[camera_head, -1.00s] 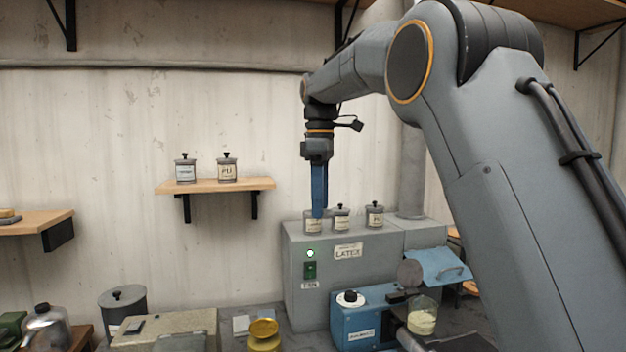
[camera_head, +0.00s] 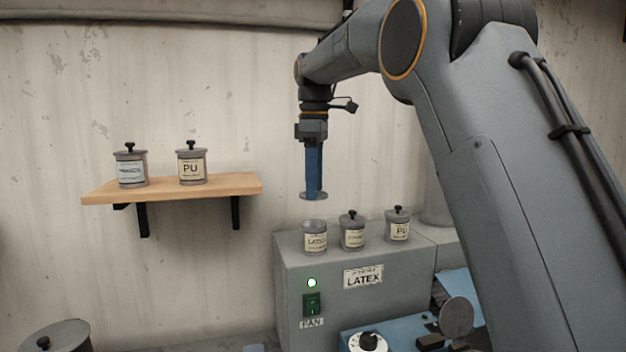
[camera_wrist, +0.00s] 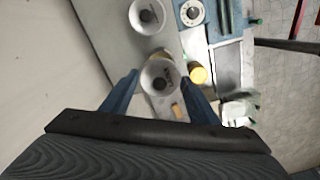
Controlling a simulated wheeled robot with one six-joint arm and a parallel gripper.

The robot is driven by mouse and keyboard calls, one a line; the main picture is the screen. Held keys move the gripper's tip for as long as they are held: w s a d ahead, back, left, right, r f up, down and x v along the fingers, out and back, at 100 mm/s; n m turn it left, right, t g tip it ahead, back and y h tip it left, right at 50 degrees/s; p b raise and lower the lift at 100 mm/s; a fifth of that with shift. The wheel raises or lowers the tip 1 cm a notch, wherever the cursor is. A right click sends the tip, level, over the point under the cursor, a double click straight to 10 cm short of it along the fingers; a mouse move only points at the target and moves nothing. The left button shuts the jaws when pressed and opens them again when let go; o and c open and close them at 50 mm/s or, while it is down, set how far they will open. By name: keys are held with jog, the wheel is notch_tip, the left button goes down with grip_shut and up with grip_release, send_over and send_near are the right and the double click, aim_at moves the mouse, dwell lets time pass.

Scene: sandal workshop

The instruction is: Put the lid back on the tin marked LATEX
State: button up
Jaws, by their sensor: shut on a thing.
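The tin marked LATEX (camera_head: 315,241) stands upright, without a lid, at the left end of a row of tins on the grey cabinet. My gripper (camera_head: 313,192) points straight down above it, with blue fingers. It is shut on a round grey lid (camera_head: 306,196), which hangs level above the tin with a clear gap between them. In the wrist view the lid (camera_wrist: 152,88) shows as a pale disc with a dark knob between the fingers. The lid hides most of what lies under it there.
Two lidded tins, one with a blurred label (camera_head: 353,238) and one marked PU (camera_head: 399,230), stand close to the right on the grey cabinet (camera_head: 345,312). A wall shelf (camera_head: 230,185) at left holds two more lidded tins. Bare wall surrounds my gripper.

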jog(key=shift+s+f, duration=0.1)
jog(key=shift+f, duration=1.65)
jog(key=shift+f+b, duration=0.55)
jog(key=shift+f, duration=0.75)
jog(key=shift+p, duration=0.55)
jog(key=shift+f, duration=0.15)
dwell(0.5)
jog(key=o, duration=1.6)
jog(key=shift+r, duration=3.55)
